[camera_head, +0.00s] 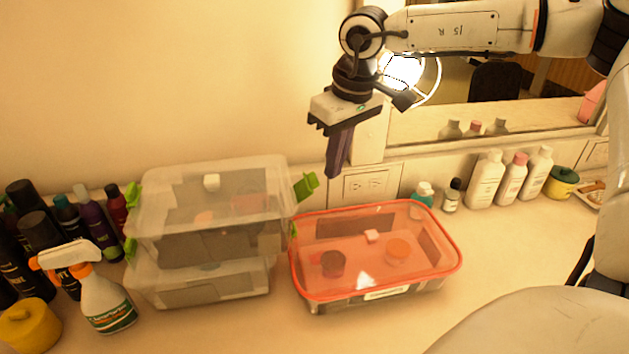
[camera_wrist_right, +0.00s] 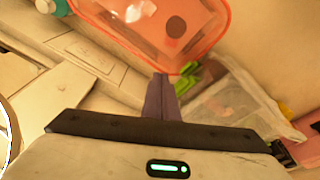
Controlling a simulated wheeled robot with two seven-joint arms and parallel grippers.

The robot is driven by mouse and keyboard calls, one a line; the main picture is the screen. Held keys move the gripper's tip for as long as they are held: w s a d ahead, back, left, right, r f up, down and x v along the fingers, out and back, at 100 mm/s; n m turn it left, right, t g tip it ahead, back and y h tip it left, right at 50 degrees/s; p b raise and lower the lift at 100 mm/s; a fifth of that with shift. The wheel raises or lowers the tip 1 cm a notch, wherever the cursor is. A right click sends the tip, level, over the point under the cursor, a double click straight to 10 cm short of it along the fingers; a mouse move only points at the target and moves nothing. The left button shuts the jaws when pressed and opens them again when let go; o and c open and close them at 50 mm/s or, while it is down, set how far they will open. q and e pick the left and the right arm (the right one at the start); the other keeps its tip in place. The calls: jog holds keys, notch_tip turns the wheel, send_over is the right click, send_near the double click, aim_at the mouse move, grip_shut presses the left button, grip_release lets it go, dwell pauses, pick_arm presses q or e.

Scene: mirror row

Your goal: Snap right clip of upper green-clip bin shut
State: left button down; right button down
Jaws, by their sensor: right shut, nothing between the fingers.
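The upper green-clip bin (camera_head: 215,205), clear with a pale lid, sits on a lower clear bin (camera_head: 205,283). Its right green clip (camera_head: 306,186) sticks out and up from the right side of the lid, away from the wall. In the right wrist view the green clip (camera_wrist_right: 187,78) is just right of my fingers. A left green clip (camera_head: 133,196) lies along the left side. My right gripper (camera_head: 335,173) is shut and empty, fingers pointing down, above and to the right of the right clip, apparently apart from it. My left gripper is not in view.
A red-lidded bin (camera_head: 440,248) stands close on the right of the stack. A spray bottle (camera_head: 103,300) and several dark bottles (camera_head: 40,235) crowd the left. White bottles (camera_head: 487,180) stand right, below the mirror.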

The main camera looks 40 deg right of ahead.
aim_at(288, 178)
notch_tip(288, 178, down, 3)
jog(key=shift+r+b, duration=0.2)
jog(key=shift+b, duration=0.7)
jog(key=shift+a, duration=0.1)
jog(key=shift+w+a+r, duration=0.35)
jog(key=shift+w+a, duration=0.35)
jog(key=shift+a, duration=0.5)
jog(key=shift+w+a+r, duration=0.4)
jog(key=shift+w+a, duration=0.25)
jog(key=shift+a, duration=0.55)
jog(key=shift+w+a+r, duration=0.35)
jog(key=shift+w+a, duration=0.35)
jog(key=shift+a, duration=0.5)
jog(key=r+p, duration=0.1)
jog(key=r, duration=0.1)
jog(key=r+p, duration=0.2)
jog(key=d+r+p, duration=0.1)
jog(key=shift+s+r+p, duration=0.25)
jog(key=shift+r+p, duration=0.05)
jog(key=shift+r, duration=0.1)
